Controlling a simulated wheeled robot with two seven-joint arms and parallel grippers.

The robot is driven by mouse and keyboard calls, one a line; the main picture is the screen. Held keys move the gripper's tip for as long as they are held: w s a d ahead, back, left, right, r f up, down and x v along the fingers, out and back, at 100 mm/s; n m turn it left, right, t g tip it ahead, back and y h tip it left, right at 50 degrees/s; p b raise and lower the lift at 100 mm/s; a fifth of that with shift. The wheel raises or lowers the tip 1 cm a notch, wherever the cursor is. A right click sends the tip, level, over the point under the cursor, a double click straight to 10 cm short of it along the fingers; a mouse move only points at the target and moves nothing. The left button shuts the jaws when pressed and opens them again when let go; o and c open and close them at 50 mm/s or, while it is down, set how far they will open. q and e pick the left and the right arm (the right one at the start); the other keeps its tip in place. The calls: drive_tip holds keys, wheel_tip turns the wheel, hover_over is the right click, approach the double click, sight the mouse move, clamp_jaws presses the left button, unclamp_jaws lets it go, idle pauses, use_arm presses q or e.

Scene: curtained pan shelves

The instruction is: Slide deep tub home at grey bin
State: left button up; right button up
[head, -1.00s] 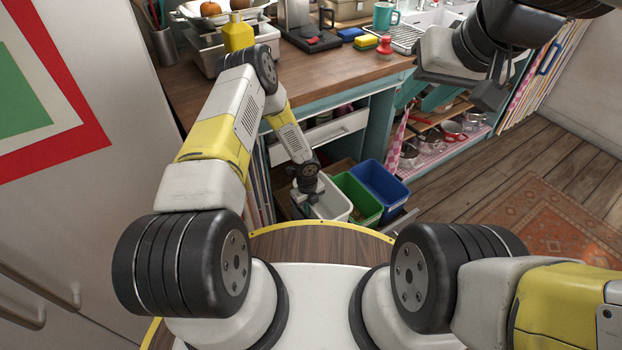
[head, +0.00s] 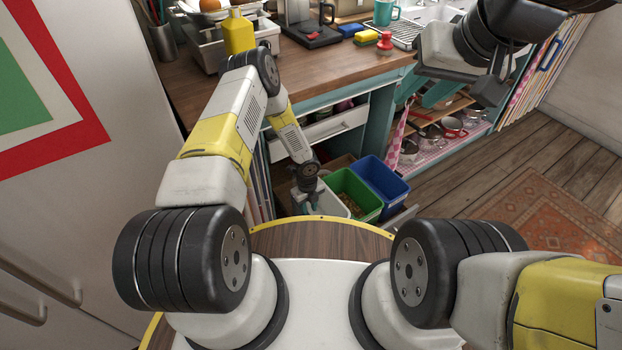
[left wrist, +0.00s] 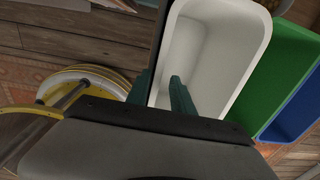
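The grey-white bin (head: 340,205) is in the pull-out below the counter, at the left end of a row of tubs. It also shows in the left wrist view (left wrist: 235,60), where it looks deep and empty. My left gripper (head: 312,200) points down at its near left side. In the left wrist view my left gripper (left wrist: 160,93) has its teal fingers apart, one inside the bin and one outside its wall. No firm grip on the wall is visible.
A green bin (head: 355,197) with brown contents and a blue bin (head: 383,185) stand beside the grey-white one. A white drawer (head: 335,127) is above them. Pans (head: 430,137) stand on shelves to the right. Wooden floor (head: 440,185) is open at the right.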

use_arm(q)
wheel_tip(320, 180, up, 8)
drive_tip(key=shift+a+f, duration=0.1)
idle(0.5)
idle(0.7)
